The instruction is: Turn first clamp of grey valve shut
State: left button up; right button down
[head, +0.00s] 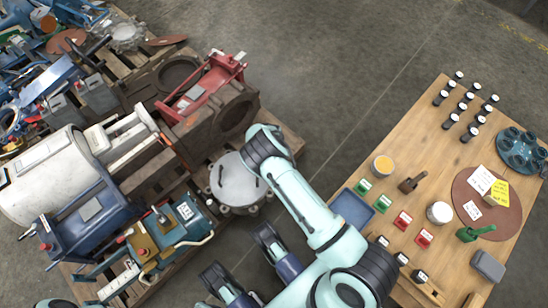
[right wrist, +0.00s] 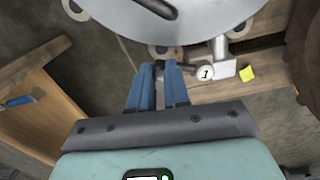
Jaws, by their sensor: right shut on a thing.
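The grey valve (head: 238,182) is a round metal disc with lugs around its rim, lying on the pallet in the head view. The exact grip is partly hidden between the fingers. In the head view the right arm hides its own gripper. My left gripper (head: 243,258) is open and empty, fingers apart, at bottom centre.
A yellow tag (right wrist: 246,73) is beside the clamp. Red (head: 205,88), blue (head: 90,215) and white machinery crowds the pallets at left. A wooden table (head: 400,150) with jars, cards and knobs stands at right. Bare floor lies between.

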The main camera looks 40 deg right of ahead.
jog(key=m, duration=0.1)
jog(key=w+a+m, duration=0.1)
jog(key=m, duration=0.1)
jog(key=shift+a+m, duration=0.3)
jog(key=shift+w+a+m, duration=0.3)
jog(key=shift+m, duration=0.55)
jog(key=shift+w+a+m, duration=0.25)
jog(key=shift+a+m, duration=0.05)
jog(key=shift+m, duration=0.55)
jog(key=c, duration=1.1)
grip_release()
pick_arm(q)
jog(key=w+d+r+t+p, duration=0.1)
jog(key=w+r+p, duration=0.3)
jog(key=w, duration=0.4)
jog(key=shift+r+m+t, duration=0.3)
jog(key=shift+r+t, duration=0.15)
jog(key=shift+t, duration=0.45)
pick_arm(e)
notch_tip(320, 180, up, 13)
jog(key=shift+r, duration=0.2)
